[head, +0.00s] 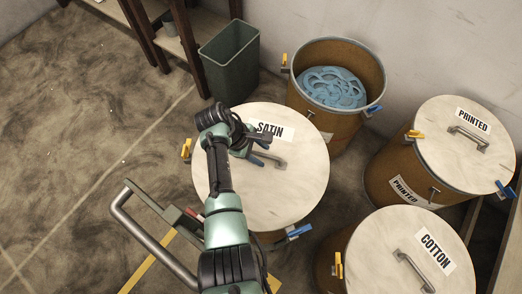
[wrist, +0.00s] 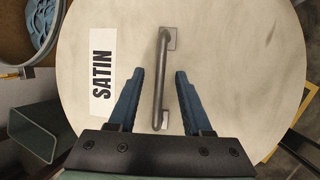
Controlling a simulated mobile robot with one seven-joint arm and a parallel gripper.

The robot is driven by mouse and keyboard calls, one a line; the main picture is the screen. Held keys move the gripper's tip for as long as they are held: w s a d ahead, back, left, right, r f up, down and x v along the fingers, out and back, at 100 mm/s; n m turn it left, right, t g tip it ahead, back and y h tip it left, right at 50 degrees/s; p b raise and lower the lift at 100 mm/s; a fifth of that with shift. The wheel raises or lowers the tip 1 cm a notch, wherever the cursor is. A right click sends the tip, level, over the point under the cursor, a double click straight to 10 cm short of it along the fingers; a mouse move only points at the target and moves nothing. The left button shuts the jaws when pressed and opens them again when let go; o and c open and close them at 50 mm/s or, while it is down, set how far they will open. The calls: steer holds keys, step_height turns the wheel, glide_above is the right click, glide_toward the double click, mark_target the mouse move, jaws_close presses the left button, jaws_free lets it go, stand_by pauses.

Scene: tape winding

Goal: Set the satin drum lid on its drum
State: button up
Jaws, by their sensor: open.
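The satin lid (head: 300,190) is a round pale disc with a SATIN label and a grey bar handle (head: 268,159). It lies flat over a brown drum (head: 270,237), whose body is mostly hidden. An open brown drum (head: 300,100) behind it holds coiled blue tape (head: 332,88); its label is only partly visible. My gripper (head: 263,152) is open above the satin lid. In the wrist view, the handle (wrist: 159,85) lies between my open fingers (wrist: 159,73), apart from both. I cannot tell how far down the fingers reach around it.
A PRINTED drum with its lid (head: 455,165) stands at right, and a COTTON lid (head: 385,245) in front of it. Yellow and blue clamps stick out from the drum rims.

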steer(key=w+p+v, duration=0.1)
steer(key=p+v, duration=0.1)
steer(key=v, duration=1)
steer(key=shift+s+r, duration=0.4)
steer(key=shift+s, duration=0.05)
steer(key=shift+a, duration=0.1)
steer(key=w+r+m+t+y+p, duration=0.2)
steer(key=w+r+m+t+y, duration=0.3)
steer(key=w+r, duration=0.75)
step_height(320, 180, up, 21)
steer(key=w+m+t+h+p, duration=0.1)
steer(key=w+m+t, duration=0.1)
steer(key=t, duration=0.6)
steer(key=s+d+r+m+t, duration=0.1)
steer(key=s+r+m+t, duration=0.15)
steer(key=r, duration=0.55)
steer(key=s+d+r+m+t+p, duration=0.1)
steer(key=s+r+t, duration=0.15)
steer(key=r, duration=0.55)
steer(key=s+d+r+m+t, duration=0.1)
steer(key=s+d+r+t, duration=0.15)
steer(key=r, duration=0.45)
steer(key=s+d+r+m+t+y+p, duration=0.1)
steer(key=s+r+m+t, duration=0.2)
steer(key=s+r, duration=1)
steer(key=r+t, duration=0.1)
steer(key=t, duration=0.2)
steer(key=shift+s, duration=0.25)
steer(key=shift+d, duration=0.15)
